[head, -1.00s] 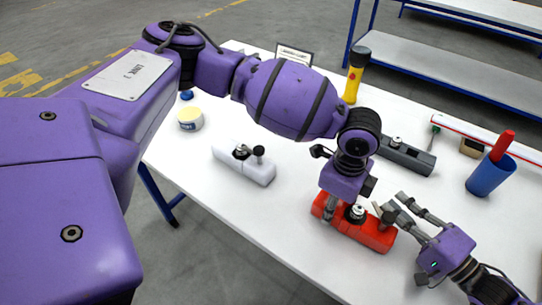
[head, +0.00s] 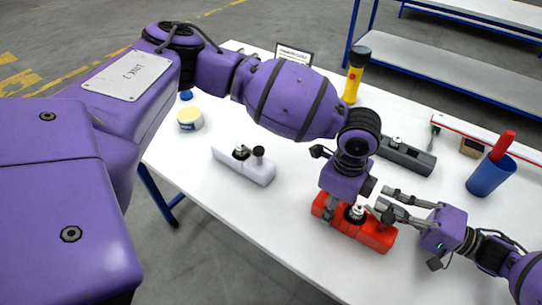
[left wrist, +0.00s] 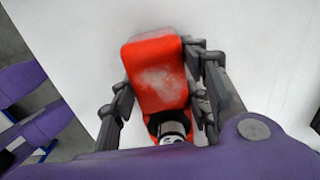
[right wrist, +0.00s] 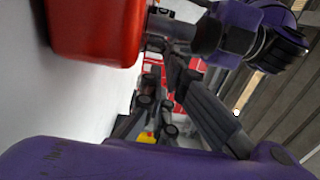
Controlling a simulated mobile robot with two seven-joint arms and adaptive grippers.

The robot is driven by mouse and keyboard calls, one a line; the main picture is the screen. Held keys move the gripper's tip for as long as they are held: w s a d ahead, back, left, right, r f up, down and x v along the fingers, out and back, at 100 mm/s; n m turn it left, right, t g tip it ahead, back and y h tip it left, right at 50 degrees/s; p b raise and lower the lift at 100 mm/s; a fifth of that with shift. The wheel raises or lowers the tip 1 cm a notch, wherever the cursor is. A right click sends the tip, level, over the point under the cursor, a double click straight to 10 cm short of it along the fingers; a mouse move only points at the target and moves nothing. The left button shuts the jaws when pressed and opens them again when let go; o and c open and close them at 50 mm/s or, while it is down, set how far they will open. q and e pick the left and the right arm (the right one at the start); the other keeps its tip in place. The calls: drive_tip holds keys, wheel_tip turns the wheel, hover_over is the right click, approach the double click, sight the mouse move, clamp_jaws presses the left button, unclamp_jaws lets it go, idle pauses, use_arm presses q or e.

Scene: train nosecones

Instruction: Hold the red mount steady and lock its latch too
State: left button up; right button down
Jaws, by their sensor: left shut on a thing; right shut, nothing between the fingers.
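The red mount (head: 368,236) lies on the white table. My left gripper (head: 331,208) is shut across the left end of the mount. In the left wrist view its fingers lie on both sides of the red body (left wrist: 158,75). A silver round knob (head: 356,212) stands on top of the mount, with a dark latch post (head: 388,215) to its right. My right gripper (head: 382,197) is shut and empty, its fingertips close by the post; contact is unclear. The right wrist view shows the red mount's end (right wrist: 95,30) close by. The latch's exact position is hard to make out.
A white mount (head: 240,167) lies to the left and a grey mount (head: 408,157) behind. A yellow flashlight (head: 354,78), a tub (head: 190,121) and a blue cup (head: 487,180) stand further off. The table in front of the white mount is clear.

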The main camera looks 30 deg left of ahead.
drive_tip(key=shift+s+a, duration=0.3)
drive_tip(key=shift+a, duration=0.25)
idle(0.4)
idle(1.0)
